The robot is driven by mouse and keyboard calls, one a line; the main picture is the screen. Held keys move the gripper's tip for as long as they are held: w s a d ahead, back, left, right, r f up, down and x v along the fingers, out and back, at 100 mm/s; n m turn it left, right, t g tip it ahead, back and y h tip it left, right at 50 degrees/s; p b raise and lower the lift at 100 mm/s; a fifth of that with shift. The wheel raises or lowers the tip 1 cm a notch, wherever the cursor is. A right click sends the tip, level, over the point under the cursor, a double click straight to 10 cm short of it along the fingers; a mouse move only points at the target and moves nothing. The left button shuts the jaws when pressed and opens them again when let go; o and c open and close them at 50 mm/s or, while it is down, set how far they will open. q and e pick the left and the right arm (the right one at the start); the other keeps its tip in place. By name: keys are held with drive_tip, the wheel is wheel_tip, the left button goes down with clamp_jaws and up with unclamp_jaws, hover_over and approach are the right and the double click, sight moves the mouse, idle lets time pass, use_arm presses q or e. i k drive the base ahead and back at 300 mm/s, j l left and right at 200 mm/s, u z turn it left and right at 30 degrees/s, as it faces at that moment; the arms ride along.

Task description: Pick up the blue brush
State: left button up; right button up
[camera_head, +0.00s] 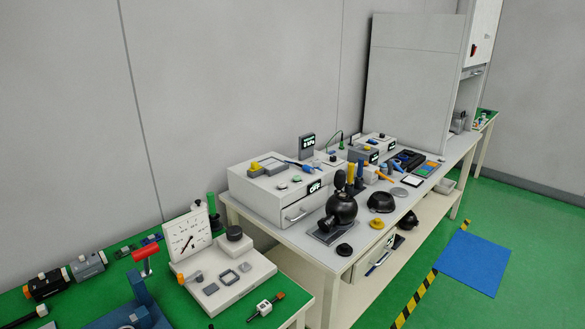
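I cannot clearly make out a blue brush. A small blue, handle-like item (293,163) lies on top of the white drawer box (263,201); it is too small to tell whether it is the brush. A blue upright piece (360,171) stands further right on the same white table, among small parts. Neither of my grippers is in view, and nothing is seen held.
A green-topped bench (240,318) at the front left holds a white dial device (188,240) and a blue fixture (143,292). A blue mat (472,262) lies on open green floor at right.

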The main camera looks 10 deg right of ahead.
sight(361, 160)
drive_tip(key=i+l+u, duration=0.1)
drive_tip(key=l+u, duration=0.3)
drive_tip(key=i+l+u, duration=0.1)
drive_tip(key=l+u, duration=1.1)
drive_tip(key=l, duration=0.3)
drive_tip(key=k+l, duration=0.15)
drive_tip(key=l, duration=0.3)
drive_tip(key=l+u, duration=0.15)
drive_tip(key=l, duration=0.25)
drive_tip(key=k+l, duration=0.15)
drive_tip(key=l, duration=0.25)
drive_tip(key=k+l+u, duration=0.15)
drive_tip(key=l, duration=0.7)
drive_tip(key=k+l+u, duration=0.15)
drive_tip(key=l, duration=0.25)
drive_tip(key=k+l, duration=0.15)
drive_tip(key=l, duration=0.85)
drive_tip(key=u, duration=0.05)
